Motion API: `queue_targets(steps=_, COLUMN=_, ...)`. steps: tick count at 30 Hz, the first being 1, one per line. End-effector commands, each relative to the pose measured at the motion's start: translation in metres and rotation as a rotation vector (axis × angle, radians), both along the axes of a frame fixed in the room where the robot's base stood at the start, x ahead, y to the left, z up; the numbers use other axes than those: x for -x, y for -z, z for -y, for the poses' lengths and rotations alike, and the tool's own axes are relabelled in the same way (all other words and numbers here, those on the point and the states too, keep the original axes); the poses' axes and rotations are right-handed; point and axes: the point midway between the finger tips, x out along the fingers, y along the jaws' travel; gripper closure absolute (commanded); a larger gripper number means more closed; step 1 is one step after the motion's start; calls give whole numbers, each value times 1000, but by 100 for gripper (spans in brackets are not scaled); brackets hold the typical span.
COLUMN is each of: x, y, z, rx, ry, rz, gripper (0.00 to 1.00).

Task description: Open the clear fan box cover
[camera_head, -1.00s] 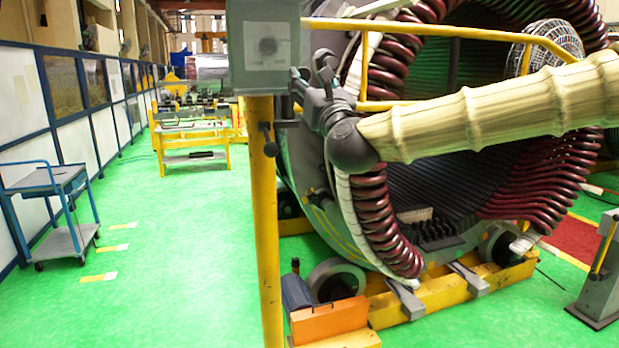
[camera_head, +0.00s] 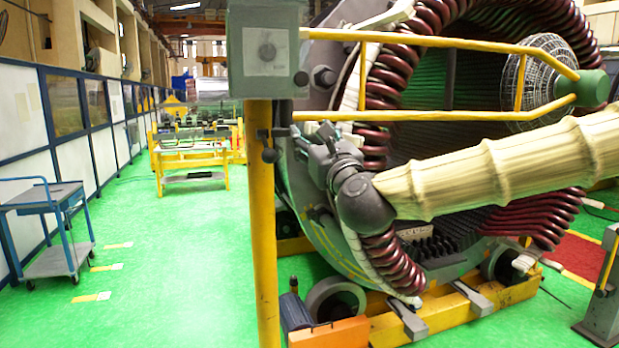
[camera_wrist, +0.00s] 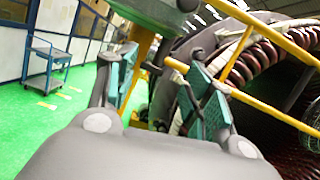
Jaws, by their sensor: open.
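A pale grey box (camera_head: 264,50) stands on a yellow post at the top centre of the head view. Its front shows a square panel (camera_head: 267,50) with a round dark spot; I take this for the clear fan box cover. It looks flat against the box, though its edges are hard to make out. My gripper (camera_head: 312,148) is below and right of the box, beside the post and apart from the panel. In the wrist view my gripper (camera_wrist: 153,72) has its two fingers spread with nothing between them, and the box's underside (camera_wrist: 158,12) shows above.
Yellow rails (camera_head: 430,40) run right of the box, in front of the stator (camera_head: 320,200) with its dark red coils. A dark knob (camera_head: 325,76) is right of the box. The green floor (camera_head: 150,260) is open at left, with a blue cart (camera_head: 55,235) by the wall.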

Motion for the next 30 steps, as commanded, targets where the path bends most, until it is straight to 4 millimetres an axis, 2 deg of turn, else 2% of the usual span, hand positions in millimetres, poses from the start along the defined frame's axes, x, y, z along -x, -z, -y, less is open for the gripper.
queue_targets(steps=6, x=-6, y=34, z=-4, rx=71, ry=8, rz=-23, gripper=48)
queue_targets(steps=15, x=-11, y=68, z=-8, rx=146, ry=14, rz=-45, gripper=48)
queue_targets(steps=21, x=-12, y=76, z=-8, rx=166, ry=16, rz=-49, gripper=48)
queue_targets(steps=30, x=-12, y=77, z=-8, rx=167, ry=16, rz=-50, gripper=48)
